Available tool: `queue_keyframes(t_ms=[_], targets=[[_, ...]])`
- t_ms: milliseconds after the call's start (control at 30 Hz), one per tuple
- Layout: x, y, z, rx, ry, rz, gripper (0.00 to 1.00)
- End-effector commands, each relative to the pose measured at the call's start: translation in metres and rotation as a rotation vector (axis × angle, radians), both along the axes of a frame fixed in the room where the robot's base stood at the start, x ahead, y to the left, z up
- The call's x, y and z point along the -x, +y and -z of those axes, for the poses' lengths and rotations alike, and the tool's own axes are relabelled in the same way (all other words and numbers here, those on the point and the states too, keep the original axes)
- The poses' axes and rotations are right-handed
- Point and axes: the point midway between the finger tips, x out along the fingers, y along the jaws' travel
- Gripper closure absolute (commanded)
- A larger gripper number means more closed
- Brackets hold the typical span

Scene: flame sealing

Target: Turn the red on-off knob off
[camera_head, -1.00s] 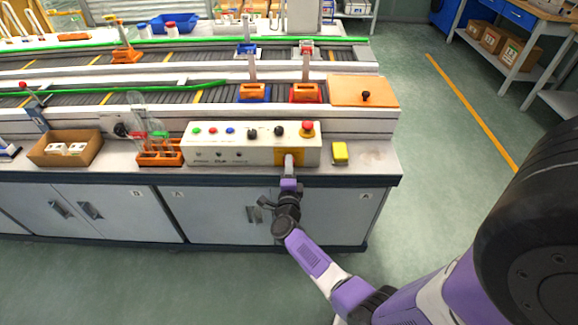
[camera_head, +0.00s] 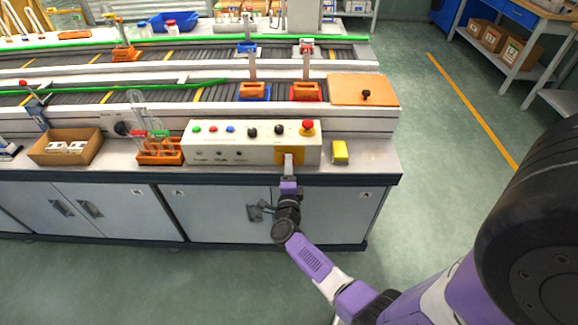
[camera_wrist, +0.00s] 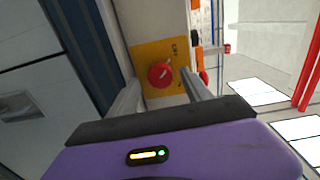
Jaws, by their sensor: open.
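The red on-off knob (camera_wrist: 160,74) is round with a pale slanted mark, on a yellow plate (camera_wrist: 152,50) with small lettering that is hard to read. In the wrist view my gripper (camera_wrist: 162,84) is open, with one finger on each side of the knob. I cannot tell whether either finger touches it. In the head view my gripper (camera_head: 289,160) is at the yellow plate on the right of the white control box's (camera_head: 215,145) front, and the knob is hidden behind it.
A red mushroom button (camera_head: 307,125) and two black knobs sit on the box top. A yellow block (camera_head: 340,151) stands just right of the box. An orange tube rack (camera_head: 160,157) and a cardboard box (camera_head: 50,146) are to the left. Conveyors run behind.

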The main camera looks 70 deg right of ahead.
Motion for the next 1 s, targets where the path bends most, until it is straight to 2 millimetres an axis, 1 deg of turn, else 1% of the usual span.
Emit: queue_keyframes(t_ms=[33, 200, 400, 533, 1000], targets=[[0.003, 0.009, -0.001, -0.001, 0.001, -0.004, 0.42], [0.014, 0.035, -0.001, -0.001, 0.001, -0.003, 0.42], [0.023, 0.055, -0.001, -0.001, 0.001, -0.002, 0.42], [0.024, 0.058, -0.002, 0.0, 0.0, 0.0, 0.42], [0.024, 0.058, -0.002, 0.0, 0.0, 0.0, 0.42]])
